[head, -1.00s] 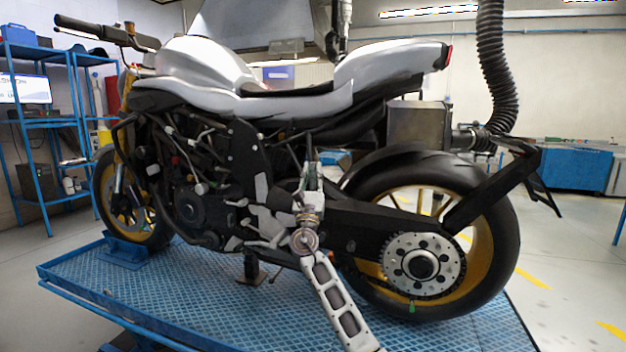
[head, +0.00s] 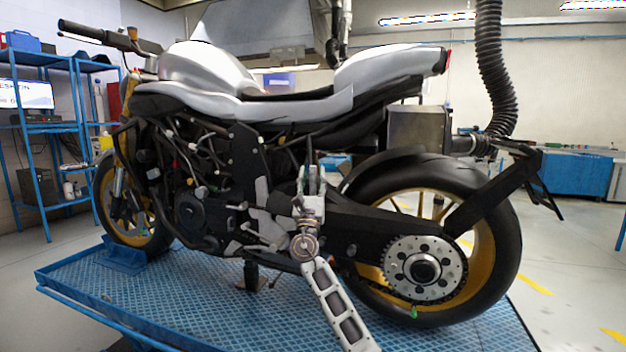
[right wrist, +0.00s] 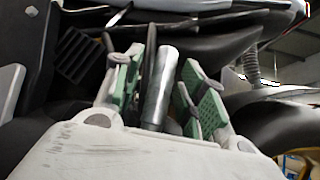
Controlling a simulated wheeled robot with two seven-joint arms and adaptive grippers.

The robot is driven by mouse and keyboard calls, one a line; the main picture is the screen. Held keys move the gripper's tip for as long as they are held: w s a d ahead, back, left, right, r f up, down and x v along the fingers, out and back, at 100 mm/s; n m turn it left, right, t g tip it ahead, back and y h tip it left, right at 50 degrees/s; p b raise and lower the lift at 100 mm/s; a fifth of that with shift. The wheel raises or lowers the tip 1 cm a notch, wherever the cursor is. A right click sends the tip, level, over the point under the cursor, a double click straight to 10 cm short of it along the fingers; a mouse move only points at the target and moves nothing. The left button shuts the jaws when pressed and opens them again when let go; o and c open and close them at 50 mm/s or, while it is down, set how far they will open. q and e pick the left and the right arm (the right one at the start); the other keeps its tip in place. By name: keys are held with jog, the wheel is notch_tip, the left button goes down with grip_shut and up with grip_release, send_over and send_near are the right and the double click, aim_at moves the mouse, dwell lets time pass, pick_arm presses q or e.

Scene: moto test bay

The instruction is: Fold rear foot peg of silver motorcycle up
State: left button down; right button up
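The silver motorcycle (head: 205,72) stands side-on on a blue lift, its rear wheel to the right. My right gripper (head: 313,180) is at its side, just ahead of the rear wheel, with the fingers pointing up. In the right wrist view, a smooth silver cylinder, seemingly the rear foot peg (right wrist: 160,85), stands between the green-padded fingers (right wrist: 164,92) of my right gripper. Gaps show on both sides of it, so the fingers look open around it. In the head view my gripper hides the peg. My left gripper is not in view.
The blue lift platform (head: 130,290) lies below the motorcycle. The rear wheel (head: 505,250) and its sprocket (head: 398,268) are close on the right of my right arm. A dark ribbed block (right wrist: 80,55) is left of the fingers in the wrist view.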

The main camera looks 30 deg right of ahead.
dwell(0.4)
jog(key=v, duration=1.2)
dwell(0.3)
dwell(0.5)
